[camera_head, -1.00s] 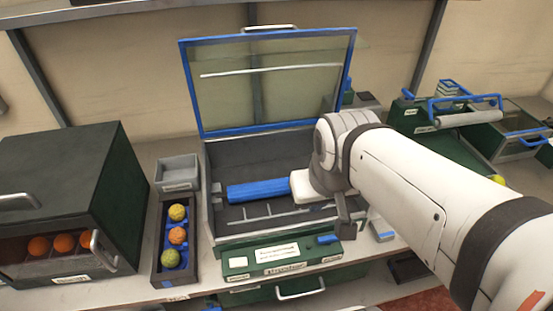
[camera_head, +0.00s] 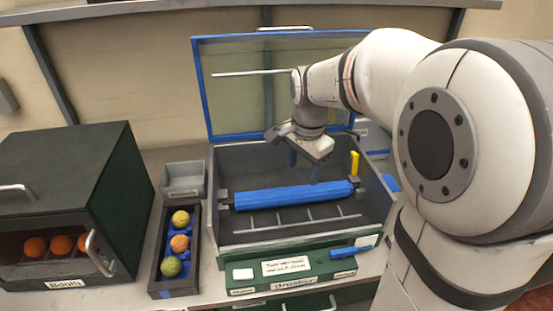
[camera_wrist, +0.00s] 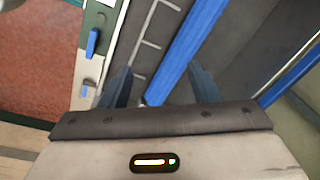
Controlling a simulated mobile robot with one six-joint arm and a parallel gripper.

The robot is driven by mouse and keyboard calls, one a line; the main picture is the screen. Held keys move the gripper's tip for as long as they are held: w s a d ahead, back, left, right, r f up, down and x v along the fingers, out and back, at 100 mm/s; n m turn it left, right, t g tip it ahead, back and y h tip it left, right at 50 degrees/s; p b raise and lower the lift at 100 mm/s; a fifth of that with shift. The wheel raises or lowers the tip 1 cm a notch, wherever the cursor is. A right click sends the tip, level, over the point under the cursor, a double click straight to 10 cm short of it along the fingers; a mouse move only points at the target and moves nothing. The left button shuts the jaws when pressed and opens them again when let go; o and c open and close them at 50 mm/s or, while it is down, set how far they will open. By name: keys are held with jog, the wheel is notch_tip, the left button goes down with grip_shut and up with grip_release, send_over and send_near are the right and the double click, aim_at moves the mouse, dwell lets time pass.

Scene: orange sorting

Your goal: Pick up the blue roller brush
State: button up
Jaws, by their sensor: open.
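The blue roller brush (camera_head: 285,195) lies lengthwise inside an open grey box (camera_head: 228,225), between holders at its two ends. In the wrist view the blue roller brush (camera_wrist: 188,48) runs diagonally away from between my fingers. My gripper (camera_head: 302,172) hangs above the box, over the brush's right half, with its fingers pointing down. In the wrist view my gripper (camera_wrist: 160,82) shows two fingers spread apart with nothing held between them. I cannot tell the exact height of the fingertips above the brush.
The box's glass lid (camera_head: 240,90) with blue frame stands raised behind my gripper. A yellow piece (camera_head: 354,163) stands by the brush's right end. A tray of balls (camera_head: 160,270) and a dark green booth (camera_head: 65,200) are left. A green labelled panel (camera_head: 325,272) is in front.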

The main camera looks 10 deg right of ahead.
aim_at(293, 189)
jog(key=o, duration=0.3)
jog(key=w+f+m, duration=0.2)
jog(key=w, duration=0.1)
jog(key=w+f+m+b, duration=0.1)
jog(key=w+f+m, duration=0.1)
jog(key=w+f, duration=0.1)
jog(key=w+f+m+g+b, duration=0.1)
jog(key=w+f+m, duration=0.1)
jog(key=w+f, duration=0.1)
jog(key=shift+a, duration=0.2)
jog(key=shift+f, duration=0.4)
jog(key=f, duration=0.4)
jog(key=s+f, duration=0.1)
jog(key=f, duration=0.1)
jog(key=shift+d+f, duration=0.1)
jog(key=shift+d, duration=0.05)
jog(key=shift+w+f, duration=0.1)
jog(key=shift+f, duration=0.3)
jog(key=c, duration=1)
jog(key=shift+r, duration=0.1)
